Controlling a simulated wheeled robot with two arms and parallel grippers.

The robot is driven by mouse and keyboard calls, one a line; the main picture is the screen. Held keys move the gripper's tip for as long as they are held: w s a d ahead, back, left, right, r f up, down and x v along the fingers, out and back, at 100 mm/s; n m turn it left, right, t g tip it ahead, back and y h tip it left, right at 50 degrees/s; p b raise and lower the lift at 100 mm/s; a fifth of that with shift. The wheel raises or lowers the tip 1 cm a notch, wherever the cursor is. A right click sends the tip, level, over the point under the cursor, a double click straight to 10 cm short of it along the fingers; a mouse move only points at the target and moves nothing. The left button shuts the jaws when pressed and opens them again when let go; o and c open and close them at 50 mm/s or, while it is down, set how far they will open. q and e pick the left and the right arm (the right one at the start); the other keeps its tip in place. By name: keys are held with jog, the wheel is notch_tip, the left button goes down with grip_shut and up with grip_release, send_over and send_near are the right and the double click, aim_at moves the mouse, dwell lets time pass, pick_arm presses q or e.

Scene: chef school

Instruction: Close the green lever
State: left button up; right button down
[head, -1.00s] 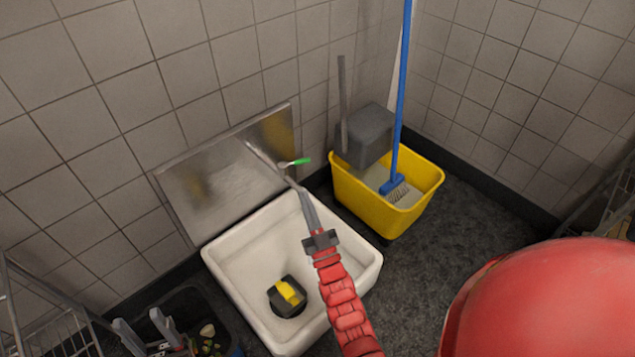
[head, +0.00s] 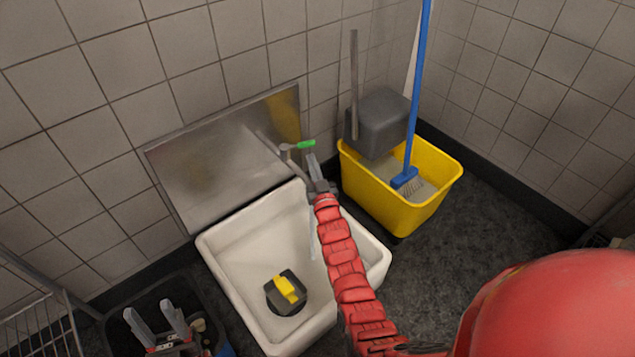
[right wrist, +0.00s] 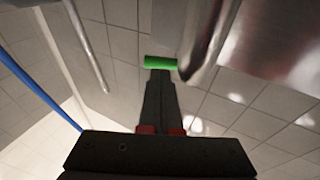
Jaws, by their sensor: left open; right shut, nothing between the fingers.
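The green lever (head: 306,144) sits on the tap at the wall, above the back right corner of the white sink (head: 218,243). My right gripper (head: 312,162) is shut with nothing between its fingers. Its tips are at the lever, just below it in the head view. In the right wrist view the green lever (right wrist: 160,63) lies across the tips of the right gripper (right wrist: 160,78); I cannot tell whether they touch. My left gripper (head: 158,322) is open and empty at the lower left, over a dark bin.
A metal splash panel (head: 205,165) stands behind the sink. A black and yellow object (head: 286,291) lies in the basin. A yellow mop bucket (head: 390,208) with a blue-handled mop (head: 415,110) stands right of the sink. The dark bin (head: 112,330) is lower left.

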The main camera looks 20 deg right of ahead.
jog(key=shift+b+x, duration=0.3)
jog(key=shift+x, duration=1.15)
